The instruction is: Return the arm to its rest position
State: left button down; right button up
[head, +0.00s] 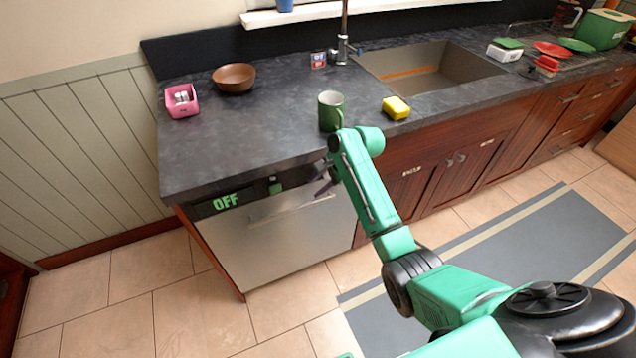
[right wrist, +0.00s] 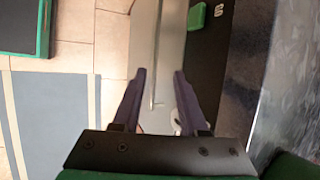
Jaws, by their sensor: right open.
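My right arm reaches in from the lower right in the head view. My right gripper (head: 322,181) is in front of the upper edge of the steel-fronted drawer (head: 262,245), partly hidden by the arm. In the right wrist view my right gripper (right wrist: 160,76) is open, with nothing between its two dark purple fingers. The drawer's handle bar (right wrist: 155,85) shows beyond the fingers; I cannot tell whether they touch it. The drawer appears closed, with "OFF" in green on its dark panel (head: 226,202). My left gripper is not in view.
The dark countertop (head: 245,135) overhangs the drawer. A green mug (head: 330,110) stands close to its front edge above my gripper, with a yellow sponge (head: 396,108) to the right. A brown bowl (head: 234,78) is farther back.

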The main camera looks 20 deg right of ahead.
dwell(0.4)
jog(key=s+d+f+n+g+h, duration=0.1)
jog(key=s+d+f+n, duration=0.1)
jog(key=s+f, duration=0.5)
jog(key=s+d+f+n+h, duration=0.1)
jog(key=s+f+n, duration=0.25)
jog(key=f, duration=0.75)
jog(key=s+d+f+n+g+h, duration=0.1)
jog(key=s+d+f+n, duration=0.1)
jog(key=s+f, duration=0.55)
jog(key=s+d+f+n+h, duration=0.1)
jog(key=s+f+n, duration=0.4)
jog(key=s, duration=0.8)
jog(key=s+d+f+n, duration=0.1)
jog(key=s+f+n, duration=0.5)
jog(key=s, duration=0.7)
notch_tip(320, 180, down, 3)
jog(key=shift+s+r+g+h, duration=0.2)
jog(key=shift+s+g+h, duration=0.2)
